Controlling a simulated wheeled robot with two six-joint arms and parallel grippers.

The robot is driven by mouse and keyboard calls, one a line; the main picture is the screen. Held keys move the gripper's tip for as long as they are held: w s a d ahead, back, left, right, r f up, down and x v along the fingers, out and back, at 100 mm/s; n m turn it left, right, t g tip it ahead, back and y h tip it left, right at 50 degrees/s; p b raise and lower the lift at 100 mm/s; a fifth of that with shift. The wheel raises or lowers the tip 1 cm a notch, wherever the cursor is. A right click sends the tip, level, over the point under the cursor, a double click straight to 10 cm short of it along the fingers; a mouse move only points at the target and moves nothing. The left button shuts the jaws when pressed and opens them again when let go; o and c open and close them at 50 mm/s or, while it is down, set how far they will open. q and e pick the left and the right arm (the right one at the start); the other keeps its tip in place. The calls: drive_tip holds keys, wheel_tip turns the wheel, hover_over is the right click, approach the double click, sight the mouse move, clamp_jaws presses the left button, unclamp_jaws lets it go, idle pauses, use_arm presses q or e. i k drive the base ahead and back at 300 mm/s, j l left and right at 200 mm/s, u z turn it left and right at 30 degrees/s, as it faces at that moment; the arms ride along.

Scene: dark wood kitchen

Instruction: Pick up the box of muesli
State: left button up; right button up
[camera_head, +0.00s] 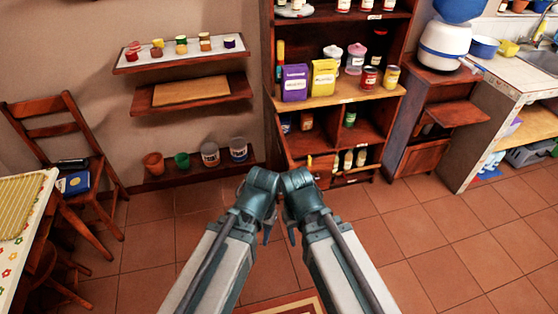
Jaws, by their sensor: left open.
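Two boxes stand side by side on the middle shelf of the wooden cabinet: a purple box (294,88) with a white label and a yellow box (323,85). Their lettering is too small to read, so I cannot tell which is the muesli. My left gripper (266,232) is open, low in front of the cabinet and well apart from both boxes. My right gripper (291,233) is close beside it, partly hidden by its own arm; its jaws cannot be made out. I see nothing held in either.
Jars and cans (370,77) stand right of the boxes on the cabinet shelf (345,98). Wall shelves (190,93) are at left, a chair (75,150) and table (20,225) at far left. A counter (510,85) is at right. Tiled floor (420,225) is clear ahead.

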sight(294, 77)
drive_tip(key=i+l, duration=0.2)
drive_tip(key=i, duration=0.25)
drive_tip(key=i+l, duration=0.25)
drive_tip(key=i, duration=0.2)
drive_tip(key=i+l, duration=0.2)
drive_tip(key=i, duration=0.25)
drive_tip(key=i+l, duration=0.25)
drive_tip(key=i, duration=0.2)
drive_tip(key=i+l, duration=0.2)
drive_tip(key=i, duration=0.25)
